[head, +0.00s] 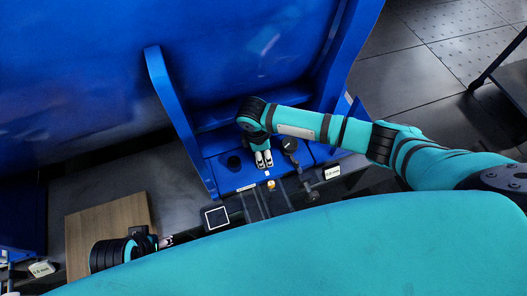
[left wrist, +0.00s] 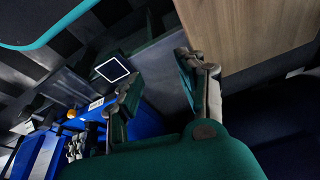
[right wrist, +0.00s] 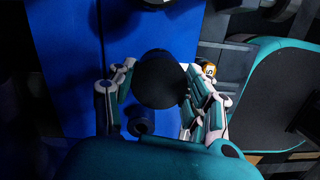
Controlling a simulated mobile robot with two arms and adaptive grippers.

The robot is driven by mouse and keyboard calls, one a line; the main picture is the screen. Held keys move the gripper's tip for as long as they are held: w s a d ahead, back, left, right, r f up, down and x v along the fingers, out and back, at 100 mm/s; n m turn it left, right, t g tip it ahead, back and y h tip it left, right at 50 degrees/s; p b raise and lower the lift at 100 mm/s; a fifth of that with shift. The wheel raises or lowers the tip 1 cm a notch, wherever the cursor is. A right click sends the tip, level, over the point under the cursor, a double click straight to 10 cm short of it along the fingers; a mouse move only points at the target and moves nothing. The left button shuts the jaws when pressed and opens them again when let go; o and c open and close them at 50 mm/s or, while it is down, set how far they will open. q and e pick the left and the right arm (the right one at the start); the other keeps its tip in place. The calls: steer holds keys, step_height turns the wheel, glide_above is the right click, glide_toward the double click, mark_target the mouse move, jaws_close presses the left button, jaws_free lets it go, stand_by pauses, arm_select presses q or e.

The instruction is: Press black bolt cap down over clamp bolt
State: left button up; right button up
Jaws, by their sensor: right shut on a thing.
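My right gripper (head: 264,161) points down over the blue machine's base plate. In the right wrist view it (right wrist: 158,92) is shut on the black bolt cap (right wrist: 160,78), a dark round piece between the fingers. In the head view the cap is hidden by the gripper. A dark round fitting (right wrist: 141,121) on the blue plate shows below the cap; I cannot tell whether it is the clamp bolt, or whether the cap touches anything. My left gripper (head: 166,241) is low at the left; in the left wrist view its fingers (left wrist: 165,90) stand apart, empty.
The blue machine (head: 110,70) has upright ribs on both sides of the plate. Dark round fittings (head: 234,162) (head: 290,145) stand left and right of my right gripper. A small orange-topped piece (head: 270,185) and a white-framed black square (head: 216,217) lie nearer. A wooden board (head: 100,225) is left.

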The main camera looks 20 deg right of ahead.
arm_select(q)
steer(key=shift+p+x, duration=0.35)
steer(key=shift+x, duration=1.3)
steer(key=shift+s+a, duration=0.1)
steer(key=shift+s, duration=0.1)
steer(key=shift+s, duration=0.15)
arm_select(e)
steer(key=shift+p, duration=0.35)
arm_select(q)
steer(key=shift+f, duration=1.65)
